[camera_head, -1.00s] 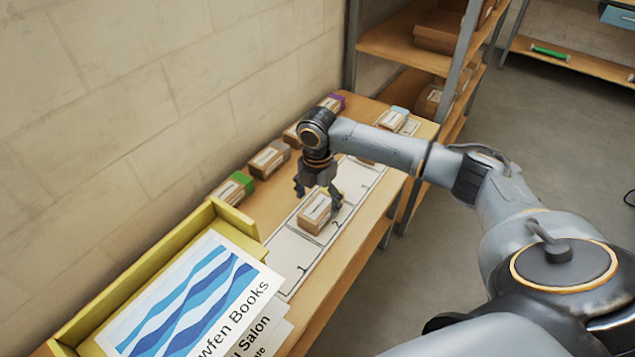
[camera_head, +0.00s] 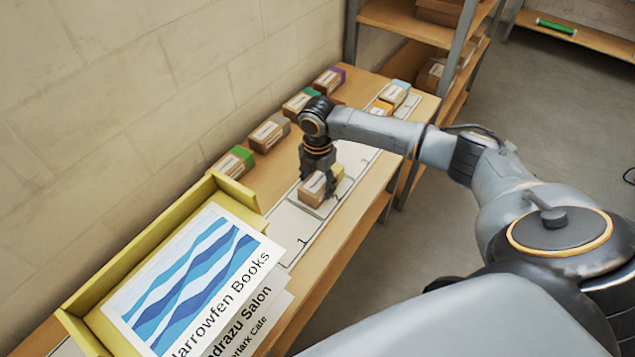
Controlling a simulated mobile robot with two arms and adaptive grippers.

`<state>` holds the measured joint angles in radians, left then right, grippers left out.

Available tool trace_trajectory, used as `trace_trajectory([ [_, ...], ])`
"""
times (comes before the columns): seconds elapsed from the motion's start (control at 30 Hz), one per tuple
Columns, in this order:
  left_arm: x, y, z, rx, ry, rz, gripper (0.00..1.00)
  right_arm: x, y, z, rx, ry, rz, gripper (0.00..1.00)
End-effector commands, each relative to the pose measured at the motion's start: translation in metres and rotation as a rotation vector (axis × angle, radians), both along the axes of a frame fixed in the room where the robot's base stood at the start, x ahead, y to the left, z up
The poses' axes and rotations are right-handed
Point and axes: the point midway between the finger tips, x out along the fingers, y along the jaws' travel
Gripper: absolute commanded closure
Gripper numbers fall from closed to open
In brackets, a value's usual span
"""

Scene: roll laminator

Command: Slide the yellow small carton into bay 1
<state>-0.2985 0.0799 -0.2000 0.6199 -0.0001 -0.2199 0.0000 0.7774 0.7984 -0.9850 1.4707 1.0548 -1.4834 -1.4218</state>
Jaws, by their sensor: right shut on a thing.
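The yellow small carton (camera_head: 312,191), a brown box with a white label and a bit of yellow at its far end, sits on the strip of numbered bays, around bay 2. My right gripper (camera_head: 318,184) points down over it and is shut on it; the fingers hide part of the carton. Bay 1 (camera_head: 287,226) is the white marked space just nearer than the carton, and the part that shows is empty. My left gripper is not in view.
A yellow tray (camera_head: 165,236) with printed signs (camera_head: 195,285) stands at the near end. Boxes with green (camera_head: 236,162), grey (camera_head: 269,134), teal and purple ends line the wall side. Orange and blue boxes (camera_head: 394,92) stand at the far end. The bench's right edge is close to the bays.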

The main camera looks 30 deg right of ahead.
Motion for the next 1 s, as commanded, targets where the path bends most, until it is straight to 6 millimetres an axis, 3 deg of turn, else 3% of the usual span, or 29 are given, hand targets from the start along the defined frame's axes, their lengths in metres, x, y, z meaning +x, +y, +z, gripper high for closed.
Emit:
trace_trajectory([
  [1.0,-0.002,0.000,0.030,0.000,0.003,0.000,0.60,-0.018,0.043,0.001,0.000,0.002,0.002,0.85],
])
